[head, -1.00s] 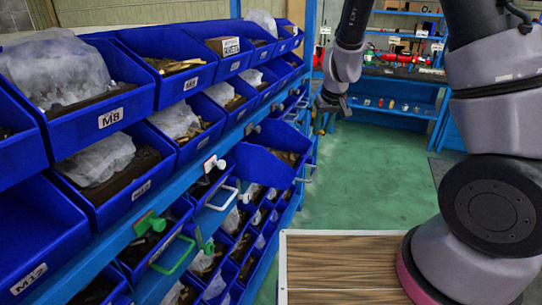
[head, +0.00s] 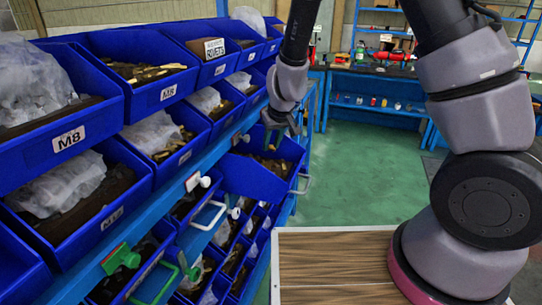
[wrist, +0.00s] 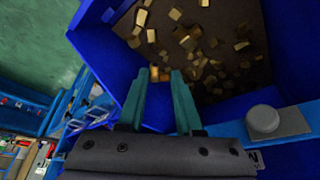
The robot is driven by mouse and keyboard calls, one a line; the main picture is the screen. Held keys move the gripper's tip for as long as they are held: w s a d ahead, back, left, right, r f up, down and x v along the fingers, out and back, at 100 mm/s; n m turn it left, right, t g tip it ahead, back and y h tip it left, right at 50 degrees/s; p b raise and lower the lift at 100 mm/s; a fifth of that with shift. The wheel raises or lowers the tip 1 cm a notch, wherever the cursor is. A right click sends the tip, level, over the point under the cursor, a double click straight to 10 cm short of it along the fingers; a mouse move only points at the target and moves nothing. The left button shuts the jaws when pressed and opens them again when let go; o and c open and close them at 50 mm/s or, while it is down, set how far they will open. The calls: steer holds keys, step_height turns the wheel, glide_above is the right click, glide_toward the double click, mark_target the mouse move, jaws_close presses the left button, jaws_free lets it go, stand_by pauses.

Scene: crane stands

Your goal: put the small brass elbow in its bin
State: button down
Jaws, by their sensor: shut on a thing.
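My gripper (head: 278,138) is over the pulled-out blue bin (head: 248,178) on the left rack. In the wrist view my gripper (wrist: 159,75) points its two teal fingers into this bin (wrist: 97,62). It is shut on a small brass piece, the brass elbow (wrist: 160,74), which shows between the fingertips. Many similar brass pieces (wrist: 190,42) lie loose on the bin's dark floor, so the held piece is hard to tell apart from them. Whether it touches those below I cannot tell.
Blue bins with brass parts and plastic bags (head: 60,181) fill the rack at left. A grey knob (wrist: 262,118) is on the blue rail beside the bin. A wooden top (head: 335,265) lies in front of me. Green floor (head: 350,175) is clear at right.

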mark_target(269, 162)
steer(key=shift+f, duration=2.1)
steer(key=shift+f, duration=0.15)
steer(key=c, duration=0.6)
jaws_free()
